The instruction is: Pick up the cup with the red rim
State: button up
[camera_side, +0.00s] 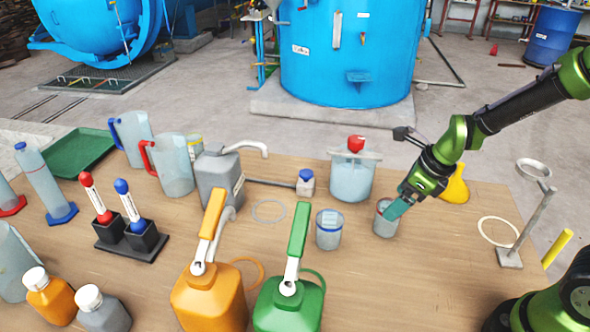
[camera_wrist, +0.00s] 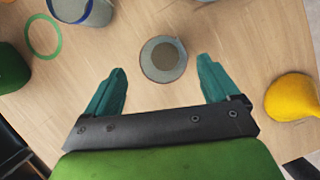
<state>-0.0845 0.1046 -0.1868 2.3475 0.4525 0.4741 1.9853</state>
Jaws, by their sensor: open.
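The cup with the red rim (camera_side: 384,224) is a small grey cup standing upright on the wooden table, right of centre in the side view. Part of its rim is hidden by my gripper (camera_side: 396,209), whose teal fingers reach down at a slant over it. In the wrist view a round grey cup (camera_wrist: 163,60) lies just ahead of and between the open fingers of my gripper (camera_wrist: 162,68). No red shows clearly on its rim there. The fingers look clear of it on both sides. I cannot tell whether a finger touches the rim.
A blue-rimmed cup (camera_side: 329,232) stands left of the red-rimmed one. A yellow funnel-like piece (camera_wrist: 292,98) lies to the right. Green (camera_side: 289,302) and orange (camera_side: 209,299) cans stand front left. Table between the cup and ring stand (camera_side: 523,235) is mostly clear.

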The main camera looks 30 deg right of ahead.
jog(key=shift+d+x, duration=0.15)
jog(key=shift+x, duration=1.2)
jog(key=shift+d+x, duration=0.1)
jog(key=shift+x, duration=1.2)
jog(key=c, duration=1)
jog(key=shift+c, duration=0.2)
